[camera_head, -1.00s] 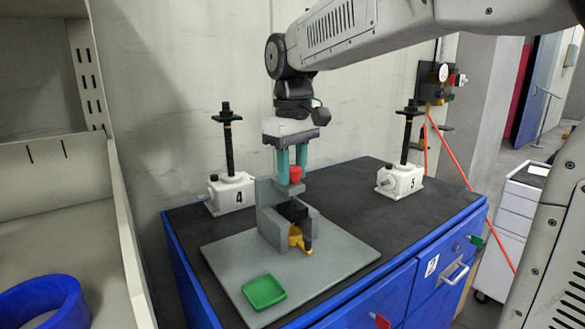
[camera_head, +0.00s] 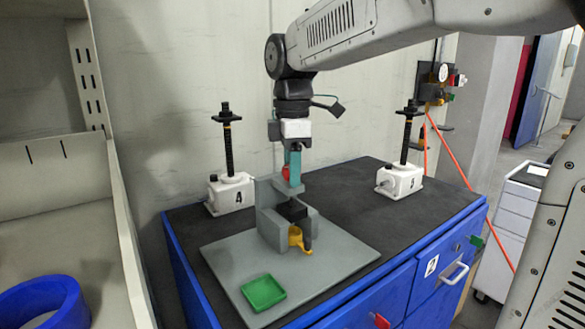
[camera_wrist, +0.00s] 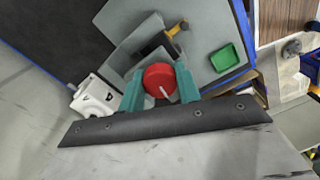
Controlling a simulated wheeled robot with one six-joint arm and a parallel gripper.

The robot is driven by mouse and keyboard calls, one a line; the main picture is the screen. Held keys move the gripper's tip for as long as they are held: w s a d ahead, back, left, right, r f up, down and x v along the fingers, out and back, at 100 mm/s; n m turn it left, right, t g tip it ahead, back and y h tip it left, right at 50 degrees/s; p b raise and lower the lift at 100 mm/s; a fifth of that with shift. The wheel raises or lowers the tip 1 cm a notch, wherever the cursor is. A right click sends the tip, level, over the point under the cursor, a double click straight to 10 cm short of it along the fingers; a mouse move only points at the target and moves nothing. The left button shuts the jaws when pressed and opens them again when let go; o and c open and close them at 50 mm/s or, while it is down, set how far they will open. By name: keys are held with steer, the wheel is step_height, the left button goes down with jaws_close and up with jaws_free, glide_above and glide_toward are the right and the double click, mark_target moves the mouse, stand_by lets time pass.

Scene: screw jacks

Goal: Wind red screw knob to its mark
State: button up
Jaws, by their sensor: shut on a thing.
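The red screw knob (camera_wrist: 160,80) sits between the two teal fingers in the wrist view, with a pale line on its top face. In the head view the red knob (camera_head: 287,172) shows only in part beside a finger, on top of the grey fixture (camera_head: 268,218). My gripper (camera_head: 294,170) points down and is shut on the knob; it also shows in the wrist view (camera_wrist: 160,88). A black block and a yellow piece (camera_head: 297,238) sit low in the fixture. I cannot make out the mark.
A green tray (camera_head: 263,292) lies on the grey baseplate (camera_head: 340,262). White screw jacks stand at the back left (camera_head: 230,192) and back right (camera_head: 400,180). The dark tabletop (camera_head: 340,190) between them is clear. A wall (camera_head: 170,90) is close behind.

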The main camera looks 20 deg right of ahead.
steer(key=n, duration=0.4)
steer(key=shift+f+n, duration=0.15)
steer(key=shift+n, duration=0.25)
steer(key=n, duration=0.3)
steer(key=shift+n, duration=0.3)
steer(key=n, duration=0.3)
steer(key=shift+n, duration=2.1)
steer(key=o, duration=1)
